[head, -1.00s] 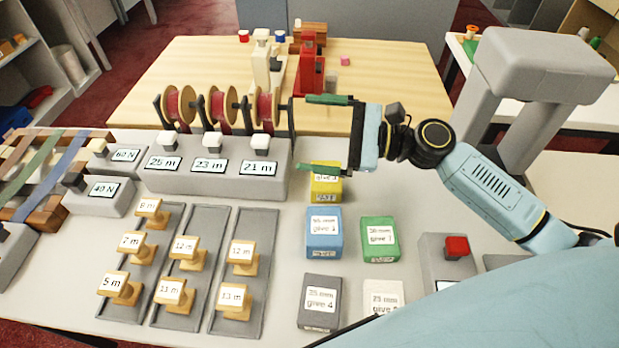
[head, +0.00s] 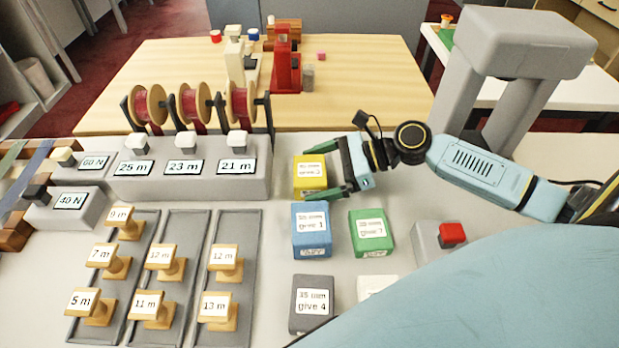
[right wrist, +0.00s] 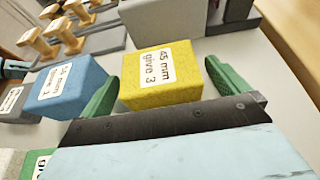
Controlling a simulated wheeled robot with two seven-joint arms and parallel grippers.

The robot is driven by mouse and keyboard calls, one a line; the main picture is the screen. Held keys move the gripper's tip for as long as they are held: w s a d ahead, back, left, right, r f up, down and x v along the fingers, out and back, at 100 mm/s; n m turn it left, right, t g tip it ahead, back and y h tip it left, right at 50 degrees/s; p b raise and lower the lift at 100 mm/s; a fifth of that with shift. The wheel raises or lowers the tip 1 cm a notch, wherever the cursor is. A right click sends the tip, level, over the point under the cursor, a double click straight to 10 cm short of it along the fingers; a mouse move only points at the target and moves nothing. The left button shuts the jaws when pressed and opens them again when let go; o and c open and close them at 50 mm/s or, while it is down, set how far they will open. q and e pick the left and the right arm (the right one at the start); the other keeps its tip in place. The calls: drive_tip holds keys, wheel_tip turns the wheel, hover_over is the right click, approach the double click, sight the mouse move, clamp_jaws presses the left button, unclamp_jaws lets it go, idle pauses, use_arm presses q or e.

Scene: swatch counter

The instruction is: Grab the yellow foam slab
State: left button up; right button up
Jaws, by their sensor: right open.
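The yellow foam slab (head: 310,174), labelled 45 mm give 3, lies on the grey counter behind the blue slab. It also shows in the right wrist view (right wrist: 185,88). My right gripper (head: 335,170) is open, its green fingertips pointing at the slab from the right.
A blue slab (head: 311,240), a green slab (head: 371,240) and a dark grey slab (head: 312,312) stand nearby. A grey spool stand (head: 190,190) is left of the yellow slab. A red button box (head: 437,252) sits to the right.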

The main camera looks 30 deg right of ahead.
drive_tip(key=shift+x, duration=1.2)
drive_tip(key=c, duration=1)
drive_tip(key=shift+r, duration=0.1)
